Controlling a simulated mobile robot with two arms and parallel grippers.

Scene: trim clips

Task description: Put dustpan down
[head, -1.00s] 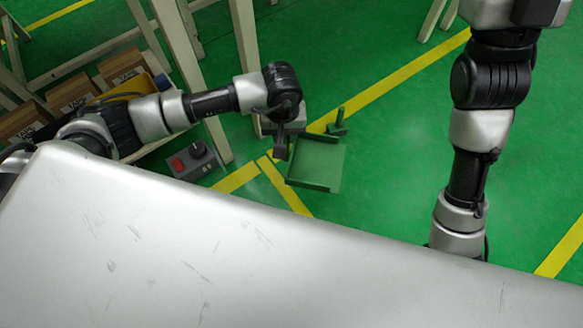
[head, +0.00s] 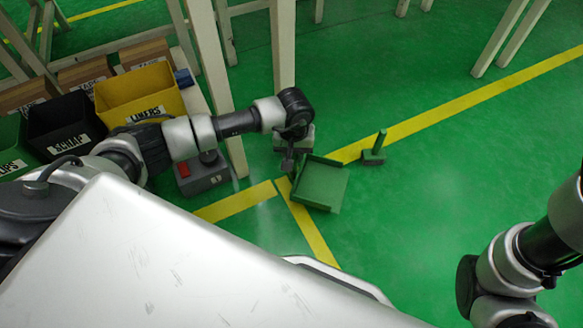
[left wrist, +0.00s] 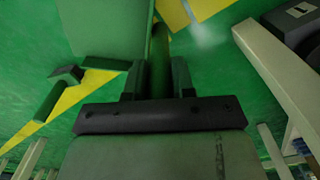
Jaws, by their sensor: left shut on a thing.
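The green dustpan (head: 320,186) is a shallow square pan, low over the green floor beside the yellow lines. I cannot tell whether its underside touches the floor. My left gripper (head: 289,163) is at the pan's left side. In the left wrist view my left gripper (left wrist: 159,82) has its two dark fingers shut on the dustpan's green handle (left wrist: 160,50). The pan (left wrist: 100,28) also shows there, running out of the top of the picture. My right arm shows at the lower right of the head view, but its gripper is not visible.
A grey box with a red switch (head: 201,176), a yellow bin (head: 140,92) and a black bin (head: 65,125) are at left. Pale table legs (head: 283,50) stand behind. Floor at right is clear.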

